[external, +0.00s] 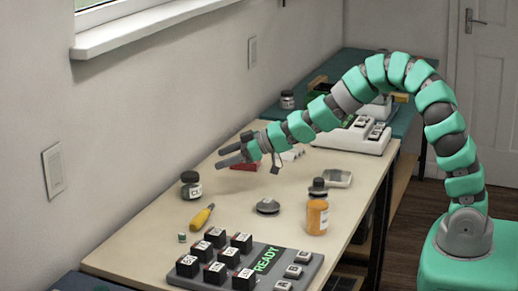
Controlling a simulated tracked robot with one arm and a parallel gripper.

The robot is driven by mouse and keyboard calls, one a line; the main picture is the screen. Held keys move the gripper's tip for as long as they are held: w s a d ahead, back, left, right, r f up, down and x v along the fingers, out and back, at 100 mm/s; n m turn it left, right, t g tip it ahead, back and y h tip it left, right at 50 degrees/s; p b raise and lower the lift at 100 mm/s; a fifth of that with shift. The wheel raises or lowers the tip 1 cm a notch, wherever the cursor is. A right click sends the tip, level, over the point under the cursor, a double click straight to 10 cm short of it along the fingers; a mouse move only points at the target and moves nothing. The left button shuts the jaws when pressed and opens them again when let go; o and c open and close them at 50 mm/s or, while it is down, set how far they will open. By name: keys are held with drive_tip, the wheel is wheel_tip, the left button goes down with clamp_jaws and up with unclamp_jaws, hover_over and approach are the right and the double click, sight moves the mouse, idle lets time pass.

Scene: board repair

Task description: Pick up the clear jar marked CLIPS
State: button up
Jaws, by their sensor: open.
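A small clear jar (191,190) with a dark lid stands upright near the wall side of the table; its label shows letters that look like "CL", the rest too small to read. My gripper (220,157) is open and empty. It hovers above the table, up and to the right of the jar in the picture, with its fingers pointing left toward the wall. It is not touching the jar.
A yellow screwdriver (201,217), a grey round part (267,206) and an orange bottle (316,216) stand or lie nearby. A board of black blocks (262,257) marked READY is in front. A red item (244,166) lies below my gripper. Another jar (287,100) is at the back.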

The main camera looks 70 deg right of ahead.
sight(184, 181)
drive_tip(key=x, duration=0.3)
drive_tip(key=f+x, duration=0.1)
drive_tip(key=x, duration=0.5)
drive_tip(key=shift+s+a+f+b, duration=0.2)
drive_tip(key=shift+s+f+b, duration=0.1)
drive_tip(key=shift+s+f, duration=0.05)
drive_tip(key=shift+d+f+b+x, duration=0.15)
drive_tip(key=shift+f+b+x, duration=0.1)
drive_tip(key=shift+x, duration=0.7)
drive_tip(key=shift+d+f+b+x, duration=0.1)
drive_tip(key=shift+b+x, duration=0.1)
drive_tip(key=shift+x, duration=0.75)
drive_tip(key=shift+w+a+f, duration=0.2)
drive_tip(key=shift+w+a, duration=0.1)
drive_tip(key=shift+w, duration=0.3)
drive_tip(key=shift+c, duration=0.3)
drive_tip(key=c, duration=1.1)
